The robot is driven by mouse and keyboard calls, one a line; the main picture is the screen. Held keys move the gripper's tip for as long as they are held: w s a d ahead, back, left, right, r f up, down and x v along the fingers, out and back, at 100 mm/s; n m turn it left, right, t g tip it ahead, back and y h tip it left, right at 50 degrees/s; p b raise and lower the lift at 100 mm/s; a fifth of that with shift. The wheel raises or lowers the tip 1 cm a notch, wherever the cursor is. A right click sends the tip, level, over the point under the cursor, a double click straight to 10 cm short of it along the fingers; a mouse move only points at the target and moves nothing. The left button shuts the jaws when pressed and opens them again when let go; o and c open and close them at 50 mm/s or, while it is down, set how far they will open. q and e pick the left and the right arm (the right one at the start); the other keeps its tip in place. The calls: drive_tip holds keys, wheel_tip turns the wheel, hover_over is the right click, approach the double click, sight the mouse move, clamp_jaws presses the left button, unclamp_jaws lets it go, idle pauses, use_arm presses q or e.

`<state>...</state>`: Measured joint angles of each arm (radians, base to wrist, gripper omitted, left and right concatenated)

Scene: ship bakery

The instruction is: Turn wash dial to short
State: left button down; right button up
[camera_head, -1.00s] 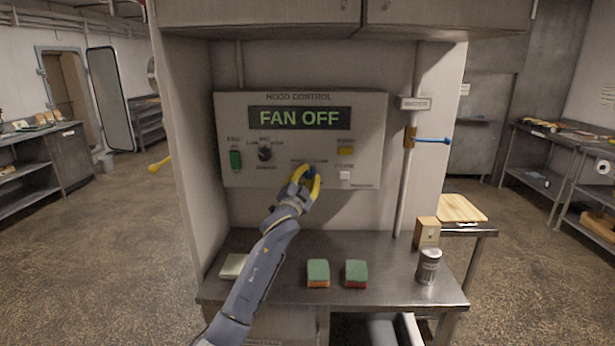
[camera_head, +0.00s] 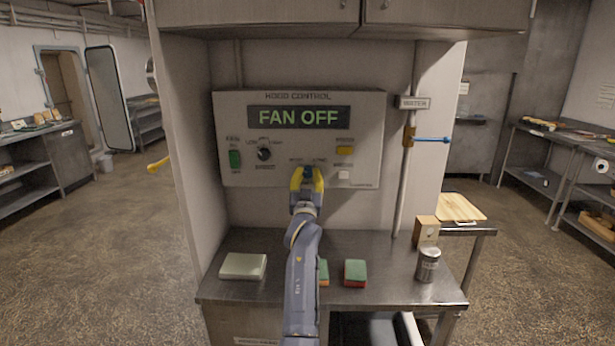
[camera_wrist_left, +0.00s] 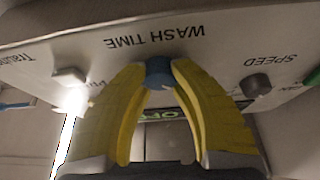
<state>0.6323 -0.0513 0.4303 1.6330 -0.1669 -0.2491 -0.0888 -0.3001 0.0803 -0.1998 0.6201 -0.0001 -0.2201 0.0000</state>
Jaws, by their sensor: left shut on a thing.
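The wash dial is a small blue knob (camera_head: 307,172) low in the middle of the grey hood control panel (camera_head: 366,112). In the left wrist view the blue dial (camera_wrist_left: 158,72) sits under upside-down WASH TIME lettering. My left gripper (camera_head: 307,181) has its yellow fingers shut on the dial from both sides; they also show in the left wrist view (camera_wrist_left: 158,80). The fingers cover much of the dial, and I cannot tell which way its pointer faces. The panel's display (camera_head: 300,117) reads FAN OFF. My right gripper is not in view.
Beside the dial are a black speed knob (camera_head: 264,154), a green switch (camera_head: 235,159), a yellow button (camera_head: 344,150) and a white button (camera_head: 344,175). Below, the steel counter (camera_head: 390,262) holds a pale block (camera_head: 243,266), sponges (camera_head: 355,272) and a can (camera_head: 428,266).

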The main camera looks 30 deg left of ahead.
use_arm(q)
drive_tip(key=shift+r+n, duration=0.1)
drive_tip(key=shift+n, duration=0.3)
drive_tip(key=c, duration=0.9)
unclamp_jaws()
drive_tip(key=shift+c, duration=0.2)
drive_tip(key=v, duration=1.2)
drive_tip(key=shift+d, duration=0.15)
drive_tip(key=shift+w, duration=0.15)
